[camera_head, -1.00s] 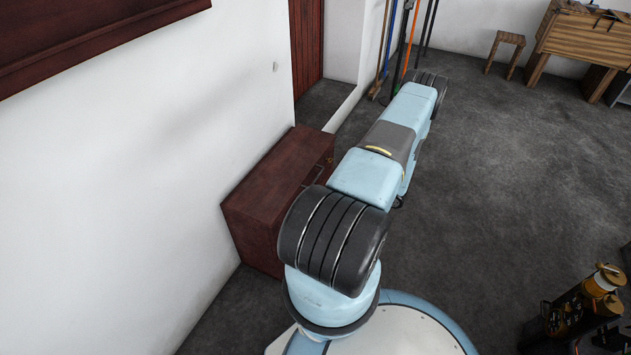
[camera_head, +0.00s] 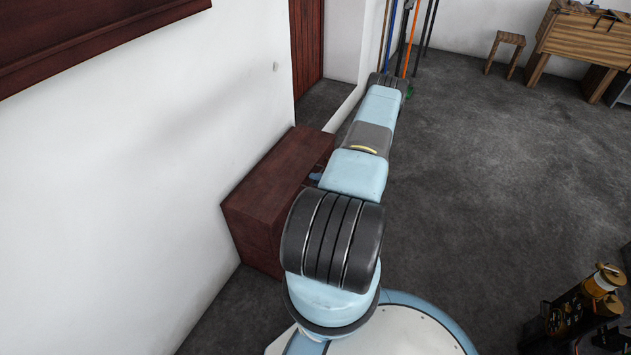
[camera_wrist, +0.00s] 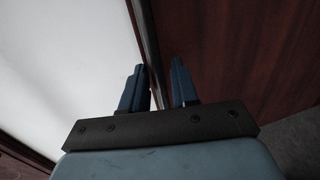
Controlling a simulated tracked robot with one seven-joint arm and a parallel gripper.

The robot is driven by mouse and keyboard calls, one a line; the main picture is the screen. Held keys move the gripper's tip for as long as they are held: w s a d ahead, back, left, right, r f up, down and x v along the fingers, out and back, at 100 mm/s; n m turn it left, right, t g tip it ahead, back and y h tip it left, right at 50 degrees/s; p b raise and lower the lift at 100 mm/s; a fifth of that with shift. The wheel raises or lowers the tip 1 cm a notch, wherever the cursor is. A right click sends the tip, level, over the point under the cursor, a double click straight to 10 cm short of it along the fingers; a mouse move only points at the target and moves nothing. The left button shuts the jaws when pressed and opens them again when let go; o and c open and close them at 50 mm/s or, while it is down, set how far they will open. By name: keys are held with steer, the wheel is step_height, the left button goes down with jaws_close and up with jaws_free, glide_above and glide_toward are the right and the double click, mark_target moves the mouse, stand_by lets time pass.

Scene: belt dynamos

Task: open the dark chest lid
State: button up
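The dark red-brown chest (camera_head: 262,205) stands against the white wall, left of my arm in the head view. Its lid lies flat and closed. My arm hides part of its front and right side. In the wrist view the chest's dark wood surface (camera_wrist: 235,45) fills the right side. My gripper (camera_wrist: 160,70) shows two blue fingers apart. A dark bar or edge (camera_wrist: 146,40) runs between them in the picture; I cannot tell whether they touch it. In the head view only a small blue bit shows beside the chest, mostly hidden by my arm.
The white wall (camera_head: 120,180) is close on the left, with a dark red wooden piece (camera_head: 80,35) mounted above. Long-handled tools (camera_head: 408,40) lean behind. A stool (camera_head: 505,50) and wooden bench (camera_head: 580,40) stand at the back right.

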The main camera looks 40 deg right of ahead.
steer(key=shift+w+a, duration=0.1)
steer(key=shift+w, duration=0.05)
steer(key=shift+f, duration=0.1)
jaws_close()
stand_by(0.4)
